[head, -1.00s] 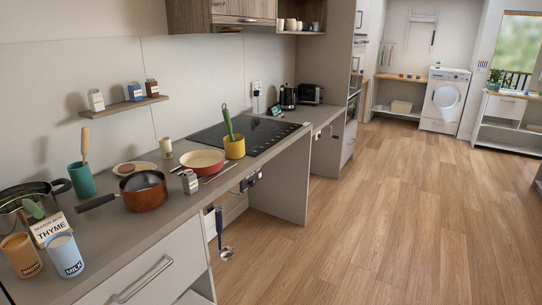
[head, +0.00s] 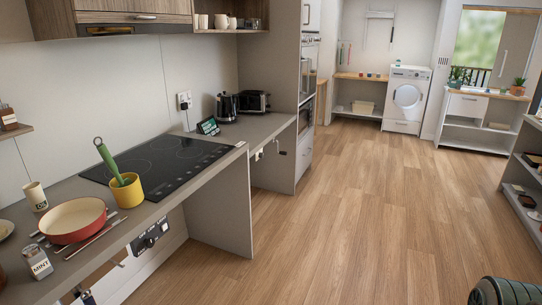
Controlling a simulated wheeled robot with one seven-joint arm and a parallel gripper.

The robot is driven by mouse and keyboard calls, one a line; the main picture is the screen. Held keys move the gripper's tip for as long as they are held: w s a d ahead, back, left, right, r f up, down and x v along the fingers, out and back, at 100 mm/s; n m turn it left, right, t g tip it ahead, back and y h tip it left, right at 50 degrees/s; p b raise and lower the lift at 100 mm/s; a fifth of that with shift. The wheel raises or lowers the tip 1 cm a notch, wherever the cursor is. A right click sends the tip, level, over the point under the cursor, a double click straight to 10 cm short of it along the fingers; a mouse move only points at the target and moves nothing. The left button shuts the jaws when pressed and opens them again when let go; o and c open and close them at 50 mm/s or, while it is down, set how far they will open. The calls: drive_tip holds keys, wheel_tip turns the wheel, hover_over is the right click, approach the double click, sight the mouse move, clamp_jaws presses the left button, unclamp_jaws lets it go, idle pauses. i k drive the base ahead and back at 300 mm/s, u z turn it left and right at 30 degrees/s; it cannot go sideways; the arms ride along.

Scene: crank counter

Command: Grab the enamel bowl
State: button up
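The enamel bowl (head: 73,218), red outside and cream inside, stands upright on the grey counter at the lower left of the head view. It looks empty. A white-labelled mint shaker (head: 37,262) stands just in front of it, and thin sticks (head: 97,238) lie along its right side. My gripper is not in view.
A control panel (head: 150,238) is on the counter's front. The wooden floor (head: 340,220) is clear.

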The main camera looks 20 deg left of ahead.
sight(73, 221)
drive_tip(key=u, duration=0.25)
drive_tip(key=i, duration=1.55)
drive_tip(key=u, duration=1.15)
drive_tip(key=i, duration=0.9)
drive_tip(key=u, duration=1.9)
drive_tip(key=i, duration=1.25)
drive_tip(key=u, duration=0.3)
